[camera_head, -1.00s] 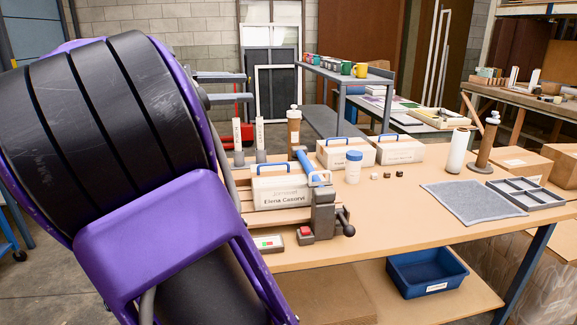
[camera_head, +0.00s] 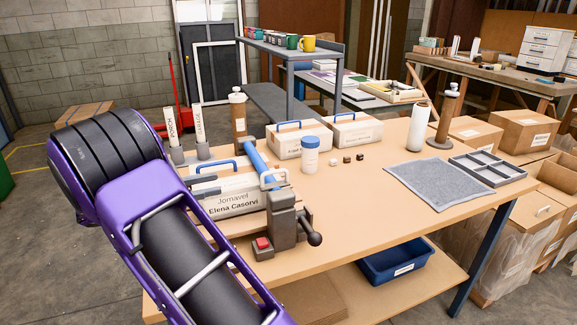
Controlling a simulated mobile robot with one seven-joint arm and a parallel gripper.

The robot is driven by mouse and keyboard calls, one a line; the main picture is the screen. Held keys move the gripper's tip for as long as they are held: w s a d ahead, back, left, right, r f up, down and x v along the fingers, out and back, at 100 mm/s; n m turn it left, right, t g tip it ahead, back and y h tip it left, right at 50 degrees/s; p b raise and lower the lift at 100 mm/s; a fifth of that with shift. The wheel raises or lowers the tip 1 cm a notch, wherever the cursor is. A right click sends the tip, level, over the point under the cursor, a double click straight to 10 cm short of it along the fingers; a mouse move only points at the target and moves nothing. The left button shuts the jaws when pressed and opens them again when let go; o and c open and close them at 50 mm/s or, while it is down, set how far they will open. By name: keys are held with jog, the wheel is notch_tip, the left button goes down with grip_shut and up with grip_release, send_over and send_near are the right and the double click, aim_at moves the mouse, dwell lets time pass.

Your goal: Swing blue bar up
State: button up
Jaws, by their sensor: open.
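My gripper (camera_head: 219,186) shows as two dark grey fingers pointing right, apart and empty. It is left of the blue bar in the picture, in front of a white box. The fingers do not appear to touch the bar. My purple and black arm hides the bench's left end.
White boxes with blue handles (camera_head: 300,141) stand behind the press on the workbench (camera_head: 370,215). The bench's front middle is clear.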

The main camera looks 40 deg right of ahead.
aim_at(285, 170)
jog(key=b+x, duration=0.1)
jog(key=x, duration=1.6)
jog(key=shift+d, duration=0.1)
grip_shut()
jog(key=shift+r, duration=0.1)
dwell(0.7)
